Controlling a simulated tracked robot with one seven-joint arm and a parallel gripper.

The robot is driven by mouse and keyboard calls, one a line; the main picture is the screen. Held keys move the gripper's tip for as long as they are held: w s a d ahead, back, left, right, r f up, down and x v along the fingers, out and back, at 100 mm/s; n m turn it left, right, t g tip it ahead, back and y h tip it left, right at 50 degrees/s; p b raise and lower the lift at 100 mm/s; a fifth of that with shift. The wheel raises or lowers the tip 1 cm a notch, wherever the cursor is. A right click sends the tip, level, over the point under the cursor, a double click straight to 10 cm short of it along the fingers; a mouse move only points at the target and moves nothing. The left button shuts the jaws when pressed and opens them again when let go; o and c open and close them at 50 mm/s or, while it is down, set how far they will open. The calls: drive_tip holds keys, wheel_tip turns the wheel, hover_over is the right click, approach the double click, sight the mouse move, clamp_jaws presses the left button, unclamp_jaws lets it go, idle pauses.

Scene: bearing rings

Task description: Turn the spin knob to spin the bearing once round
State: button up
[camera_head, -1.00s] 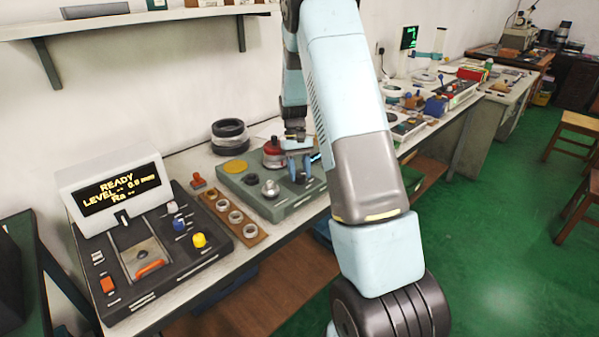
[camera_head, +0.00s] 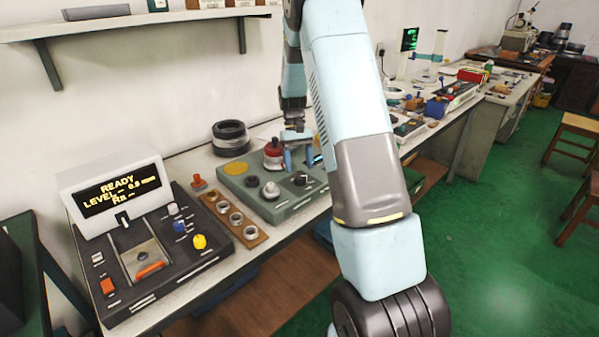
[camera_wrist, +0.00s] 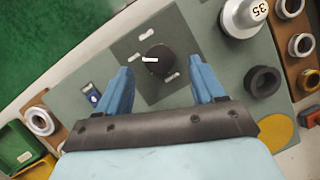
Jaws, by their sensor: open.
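The spin knob (camera_wrist: 158,60) is a round black knob with a white pointer mark. It sits on a dark square plate with small white labels, on the grey-green station (camera_head: 310,195). In the head view the knob (camera_head: 301,179) shows below my gripper. My gripper (camera_wrist: 161,67) is open, its blue fingers on either side of the knob in the wrist view. In the head view my gripper (camera_head: 298,160) hangs above the station, apart from the knob. A dark ring (camera_wrist: 262,81) lies beside the knob; whether it is the bearing I cannot tell.
A grey weight marked 35 (camera_wrist: 243,14) stands near the knob. A red-topped part (camera_head: 272,152) and a yellow disc (camera_head: 236,168) are at the station's back. A wooden rack with rings (camera_head: 250,236) and a READY display (camera_head: 120,190) stand left.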

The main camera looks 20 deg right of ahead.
drive_tip(key=v, duration=1)
drive_tip(key=shift+r, duration=0.2)
drive_tip(key=shift+w, duration=0.1)
drive_tip(key=s+a+r+t, duration=0.3)
drive_tip(key=s+r, duration=0.4)
drive_tip(key=s, duration=0.1)
drive_tip(key=s+a+r+t, duration=0.2)
drive_tip(key=s+a+r, duration=0.1)
drive_tip(key=s+r, duration=0.5)
drive_tip(key=s+a+t, duration=0.2)
drive_tip(key=s, duration=0.8)
drive_tip(key=s+a+t, duration=0.2)
drive_tip(key=s+t, duration=0.1)
drive_tip(key=s, duration=0.7)
drive_tip(key=shift+a+r+h, duration=0.15)
drive_tip(key=shift+r+h, duration=0.1)
drive_tip(key=shift+h, duration=0.05)
